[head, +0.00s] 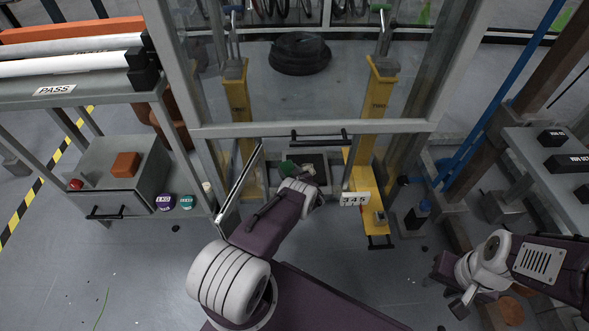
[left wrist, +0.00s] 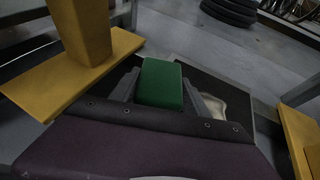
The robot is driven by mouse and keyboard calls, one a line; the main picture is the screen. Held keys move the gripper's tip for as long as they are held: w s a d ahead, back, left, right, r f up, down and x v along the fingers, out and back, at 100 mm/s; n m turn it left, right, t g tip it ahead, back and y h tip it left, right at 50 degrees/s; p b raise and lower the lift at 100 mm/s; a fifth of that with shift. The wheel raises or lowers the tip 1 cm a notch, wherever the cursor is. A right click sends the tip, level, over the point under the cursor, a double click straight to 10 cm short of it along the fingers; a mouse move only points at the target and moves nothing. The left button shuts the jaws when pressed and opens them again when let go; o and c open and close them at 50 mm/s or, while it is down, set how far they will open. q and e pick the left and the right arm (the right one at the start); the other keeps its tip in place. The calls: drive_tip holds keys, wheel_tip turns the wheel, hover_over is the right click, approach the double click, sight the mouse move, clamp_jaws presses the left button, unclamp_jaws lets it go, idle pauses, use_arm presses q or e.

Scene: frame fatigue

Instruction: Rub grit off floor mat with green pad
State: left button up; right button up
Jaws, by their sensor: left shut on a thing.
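The green pad (left wrist: 161,84) is between the fingers of my left gripper (left wrist: 160,92), which is shut on it. In the head view the pad (head: 287,167) shows at the tip of my left gripper (head: 290,172). The dark floor mat (left wrist: 205,78) lies under and beyond the pad, with a pale grit patch (left wrist: 238,104) just right of the pad. The mat (head: 318,160) is partly hidden by my left arm in the head view. Whether the pad touches the mat I cannot tell. My right gripper (head: 462,296) is at the lower right, away from the mat.
Yellow posts (head: 243,115) (head: 373,110) stand either side of the mat, with a yellow base plate at right. A shelf (head: 545,170) is at right.

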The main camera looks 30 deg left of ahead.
use_arm(q)
drive_tip(key=shift+s+a+f, duration=0.2)
drive_tip(key=shift+s+a, duration=0.2)
drive_tip(key=shift+a, duration=0.05)
drive_tip(key=shift+w+a, duration=0.1)
drive_tip(key=shift+w, duration=0.1)
drive_tip(key=shift+w+d+b, duration=0.4)
drive_tip(key=shift+d+b, duration=0.15)
drive_tip(key=shift+d, duration=0.05)
drive_tip(key=shift+w+d+b, duration=0.35)
drive_tip(key=shift+d+b, duration=0.2)
drive_tip(key=shift+d, duration=0.05)
drive_tip(key=shift+w+d+r, duration=0.2)
drive_tip(key=shift+d, duration=0.15)
drive_tip(key=b, duration=0.1)
drive_tip(key=w+d+b, duration=0.1)
drive_tip(key=d+b, duration=0.1)
drive_tip(key=shift+w+d+f, duration=0.25)
drive_tip(key=shift+w, duration=0.1)
drive_tip(key=shift+w+d+r, duration=0.1)
drive_tip(key=shift+d+r, duration=0.1)
drive_tip(key=shift+d, duration=0.1)
